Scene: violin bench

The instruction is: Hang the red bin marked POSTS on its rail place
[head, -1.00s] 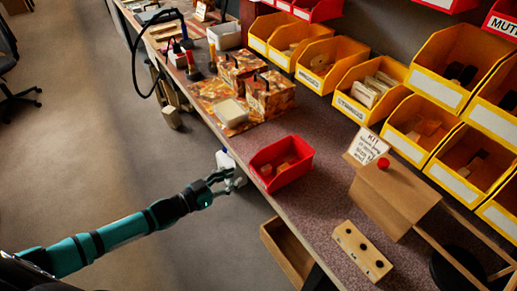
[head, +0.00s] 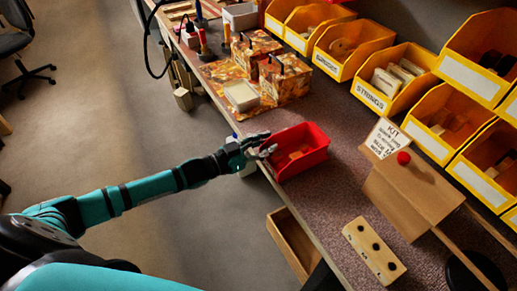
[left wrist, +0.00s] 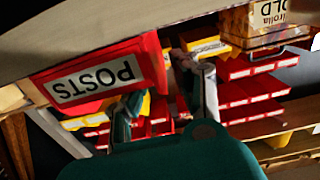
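The red bin (head: 312,141) stands on the bench near its front edge, with several small wooden pieces (head: 294,157) inside. In the left wrist view the red bin (left wrist: 150,58) shows its white POSTS label (left wrist: 95,79) upside down. My left gripper (head: 266,144) is at the bin's left side in the head view, its fingers spread and pointing at the bin. In the left wrist view the gripper (left wrist: 162,102) has its fingers apart, close to the bin's wall; whether they touch it I cannot tell. My right gripper is out of view.
Yellow bins (head: 386,82) line the back of the bench. A KIT card (head: 383,138), a brown wooden box (head: 415,195) and a pale block with black knobs (head: 373,251) stand to the right. An open wooden drawer (head: 290,243) juts out below the bench edge.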

